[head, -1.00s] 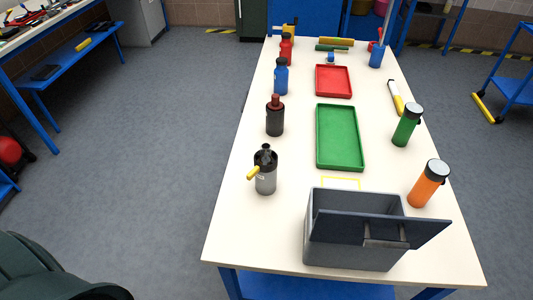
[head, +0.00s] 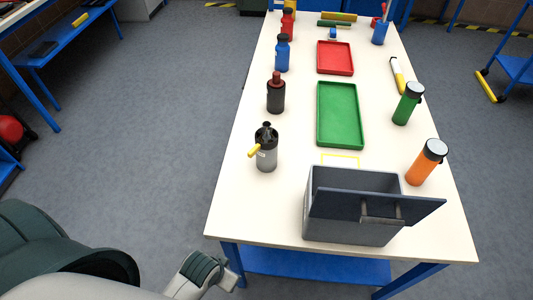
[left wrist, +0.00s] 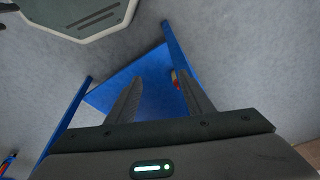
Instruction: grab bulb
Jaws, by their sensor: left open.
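I cannot make out a bulb in either view. My left gripper is open and empty in the left wrist view (left wrist: 158,92), its two fingers apart over a blue surface and the grey floor. In the head view my left arm comes in at the bottom left, off the table's near left corner and below its top. My right gripper is not in view. On the white table (head: 290,205) stands a grey and black bottle-shaped thing (head: 266,150) with a yellow handle. An open grey box (head: 345,228) with a dark tilted lid is at the near end.
An orange bottle (head: 425,165) and a green bottle (head: 407,105) stand along the right edge. A green tray (head: 340,115) and a red tray (head: 335,58) lie mid-table. Dark, blue and red bottles line the left edge.

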